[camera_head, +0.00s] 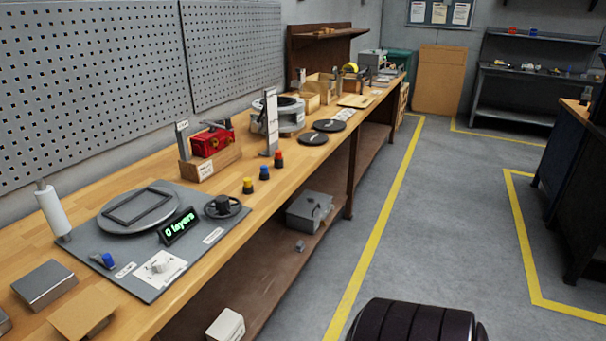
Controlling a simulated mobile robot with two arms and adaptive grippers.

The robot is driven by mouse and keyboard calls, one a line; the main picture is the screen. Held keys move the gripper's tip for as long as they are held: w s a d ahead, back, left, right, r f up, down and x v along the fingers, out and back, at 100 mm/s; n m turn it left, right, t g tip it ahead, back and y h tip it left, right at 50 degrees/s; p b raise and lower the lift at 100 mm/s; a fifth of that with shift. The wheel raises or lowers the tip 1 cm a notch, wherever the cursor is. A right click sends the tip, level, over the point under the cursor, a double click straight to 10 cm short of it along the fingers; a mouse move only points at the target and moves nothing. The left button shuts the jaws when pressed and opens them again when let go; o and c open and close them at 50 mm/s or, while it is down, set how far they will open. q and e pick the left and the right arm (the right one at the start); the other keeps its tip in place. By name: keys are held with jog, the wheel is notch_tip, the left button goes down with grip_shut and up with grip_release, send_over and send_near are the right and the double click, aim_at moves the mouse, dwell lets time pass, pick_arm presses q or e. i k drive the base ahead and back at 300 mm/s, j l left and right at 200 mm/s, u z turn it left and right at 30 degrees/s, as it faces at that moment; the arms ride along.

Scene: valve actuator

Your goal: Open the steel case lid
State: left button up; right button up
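A closed silver steel box (44,284) with a flat top sits at the near left of the wooden workbench. A grey metal case (309,211) with small fittings on it stands on the lower shelf under the bench, and its lid looks shut. I cannot tell which of these is the steel case of the task. Neither of my grippers is in view. A black ribbed part shows at the bottom edge, and I cannot tell what it is.
A white box (226,326) is at the lower shelf's near end. The grey floor (440,240) right of the bench is clear.

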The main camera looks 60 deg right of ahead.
aim_at(309, 205)
jog(key=z, duration=2.05)
jog(key=i+l+u, duration=0.1)
jog(key=u, duration=0.3)
jog(key=i+l+u, duration=0.15)
jog(key=u, duration=0.2)
jog(key=i+l+u, duration=0.1)
jog(key=l, duration=0.2)
jog(key=i+l+u, duration=0.25)
jog(key=l, duration=0.4)
jog(key=i+l+u, duration=0.1)
jog(key=i+l, duration=0.15)
jog(key=i+l+u, duration=0.1)
jog(key=l, duration=0.4)
jog(key=i+l+u, duration=0.15)
jog(key=l, duration=0.2)
